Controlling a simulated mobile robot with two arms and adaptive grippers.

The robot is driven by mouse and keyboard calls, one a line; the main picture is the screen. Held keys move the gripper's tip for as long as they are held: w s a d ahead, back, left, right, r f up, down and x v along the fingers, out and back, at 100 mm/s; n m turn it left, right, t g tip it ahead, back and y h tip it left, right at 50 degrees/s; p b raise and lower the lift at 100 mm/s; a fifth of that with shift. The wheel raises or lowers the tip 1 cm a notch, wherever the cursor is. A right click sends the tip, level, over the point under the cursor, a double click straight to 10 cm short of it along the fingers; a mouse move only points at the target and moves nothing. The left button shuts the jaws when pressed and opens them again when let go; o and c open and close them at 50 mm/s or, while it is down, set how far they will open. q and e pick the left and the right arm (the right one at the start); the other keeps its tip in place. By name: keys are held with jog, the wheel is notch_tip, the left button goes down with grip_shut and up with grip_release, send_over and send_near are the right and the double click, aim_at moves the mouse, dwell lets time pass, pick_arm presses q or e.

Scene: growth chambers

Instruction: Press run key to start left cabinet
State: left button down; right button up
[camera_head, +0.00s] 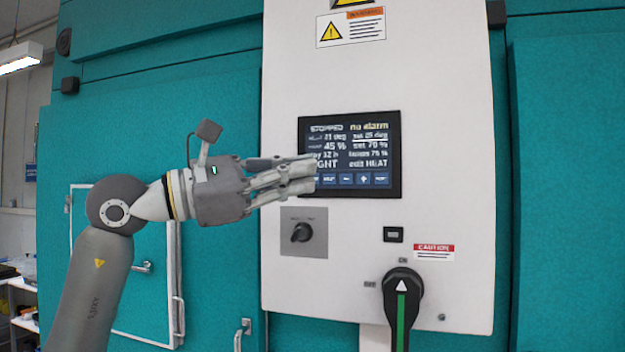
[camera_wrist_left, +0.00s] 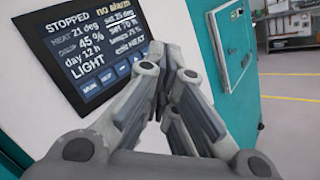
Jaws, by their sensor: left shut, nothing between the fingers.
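The cabinet's control screen (camera_head: 350,130) is a dark panel on the white box, reading STOPPED and "no alarm". The screen also shows in the left wrist view (camera_wrist_left: 83,45), at upper left. My left gripper (camera_head: 314,173) is shut and empty. Its fingertips overlap the screen's lower left part in the head view and hide the leftmost key area. I cannot tell whether they touch the screen. The fingers (camera_wrist_left: 168,65) cover the right end of the key row in the wrist view.
Below the screen are a small black rotary switch (camera_head: 302,232) and a large black main handle (camera_head: 403,290) with a green stripe. A white-framed door (camera_head: 135,290) with a handle is at lower left. Teal cabinet walls surround the white box (camera_head: 455,150).

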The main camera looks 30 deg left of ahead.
pick_arm(q)
jog(key=shift+s+a+r+n+t+y, duration=0.15)
jog(key=shift+a+r+t+y, duration=0.05)
jog(key=shift+a+y, duration=0.35)
jog(key=shift+s+a+r+n+t+y, duration=0.1)
jog(key=shift+a+r+n+t+y, duration=0.1)
jog(key=shift+a+y, duration=0.3)
jog(key=shift+h, duration=0.25)
jog(key=shift+w, duration=0.15)
jog(key=w+a+p, duration=0.2)
jog(key=w, duration=0.6)
jog(key=shift+w+p, duration=0.15)
jog(key=shift+p, duration=0.2)
jog(key=shift+w+a, duration=0.1)
